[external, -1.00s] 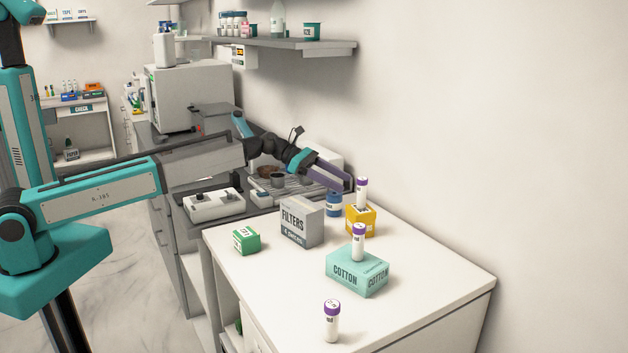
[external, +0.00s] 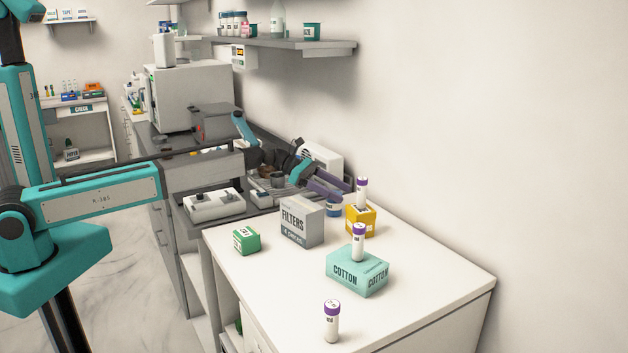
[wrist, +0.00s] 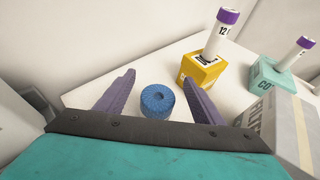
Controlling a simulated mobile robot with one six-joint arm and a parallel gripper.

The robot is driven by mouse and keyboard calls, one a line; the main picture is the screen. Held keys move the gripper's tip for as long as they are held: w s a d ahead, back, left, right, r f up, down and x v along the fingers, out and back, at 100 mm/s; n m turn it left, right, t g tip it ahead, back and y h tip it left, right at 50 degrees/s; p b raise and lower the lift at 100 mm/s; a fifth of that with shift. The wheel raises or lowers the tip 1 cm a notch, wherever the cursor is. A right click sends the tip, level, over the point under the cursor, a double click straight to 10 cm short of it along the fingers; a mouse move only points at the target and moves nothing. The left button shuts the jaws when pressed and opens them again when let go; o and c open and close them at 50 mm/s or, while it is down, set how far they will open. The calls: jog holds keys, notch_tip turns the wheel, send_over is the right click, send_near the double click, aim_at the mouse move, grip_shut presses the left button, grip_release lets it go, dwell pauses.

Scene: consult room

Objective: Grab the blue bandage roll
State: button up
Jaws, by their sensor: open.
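The blue bandage roll (wrist: 157,101) stands on the white counter in the wrist view. It also shows in the external view (external: 333,209), just behind the grey filters box, with its top partly hidden by my gripper. My gripper (external: 338,191) is open. In the wrist view its two purple fingers (wrist: 158,88) stand on either side of the roll, with a gap to each side. I cannot tell how far the fingertips are above the counter.
A yellow box (external: 361,221) with a purple-capped tube on it stands right of the roll. The grey filters box (external: 301,222) is close in front. A teal cotton box (external: 357,272), a green box (external: 246,240) and a loose tube (external: 331,321) stand nearer. The wall runs behind.

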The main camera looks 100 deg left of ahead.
jog(key=shift+f, duration=0.6)
jog(key=shift+f+p, duration=0.3)
jog(key=shift+f, duration=0.65)
jog(key=shift+x, duration=1)
jog(key=shift+w+f, duration=0.3)
jog(key=shift+w, duration=0.2)
jog(key=shift+c, duration=0.2)
jog(key=c, duration=1.1)
